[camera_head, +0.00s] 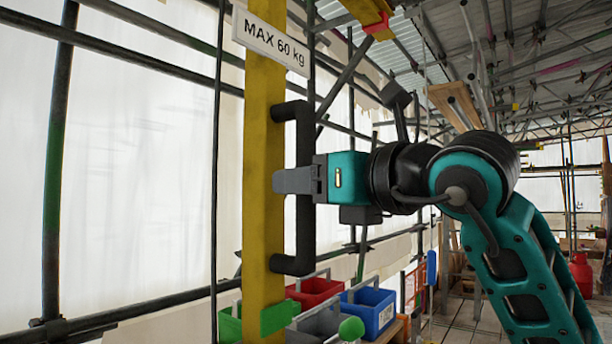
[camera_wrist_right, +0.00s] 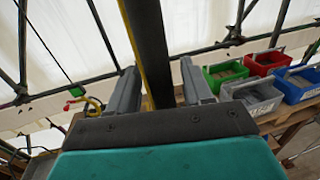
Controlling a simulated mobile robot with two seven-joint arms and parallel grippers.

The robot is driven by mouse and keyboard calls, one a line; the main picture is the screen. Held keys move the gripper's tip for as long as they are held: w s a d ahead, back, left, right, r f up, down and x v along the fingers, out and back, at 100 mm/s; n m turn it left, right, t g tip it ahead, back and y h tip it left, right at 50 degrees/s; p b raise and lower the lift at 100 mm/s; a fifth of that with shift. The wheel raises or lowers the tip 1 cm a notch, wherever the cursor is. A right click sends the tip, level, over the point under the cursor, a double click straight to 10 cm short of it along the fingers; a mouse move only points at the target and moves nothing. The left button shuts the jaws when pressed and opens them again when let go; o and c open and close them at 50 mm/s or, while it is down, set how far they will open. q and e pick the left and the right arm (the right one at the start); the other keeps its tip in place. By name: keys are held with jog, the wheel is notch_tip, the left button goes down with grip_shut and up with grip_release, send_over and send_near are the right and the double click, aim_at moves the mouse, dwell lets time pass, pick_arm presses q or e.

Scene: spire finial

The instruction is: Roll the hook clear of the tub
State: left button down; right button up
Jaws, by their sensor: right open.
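A yellow upright post (camera_head: 262,150) carries a long black handle (camera_head: 305,235) on its right side. My right gripper (camera_head: 292,181) is open with its fingers at the handle's middle. In the wrist view the dark handle bar (camera_wrist_right: 150,50) runs between the two spread fingers of my right gripper (camera_wrist_right: 157,85), with gaps on both sides. Small open tubs stand low behind: green (camera_wrist_right: 223,73), red (camera_wrist_right: 266,62), grey (camera_wrist_right: 256,95) and blue (camera_wrist_right: 297,84). A small curved red piece (camera_wrist_right: 76,104) shows at lower left in the wrist view; I cannot tell whether it is the hook. My left gripper is out of view.
A sign (camera_head: 270,41) reading "MAX 60 kg" is on the post's top. A green block (camera_head: 280,316) sits low on the post. Dark scaffold tubes (camera_head: 58,170) and white sheeting (camera_head: 140,180) lie behind on the left. A red gas bottle (camera_head: 582,273) stands far right.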

jog(key=shift+w+a, duration=0.2)
grip_shut()
dwell(0.4)
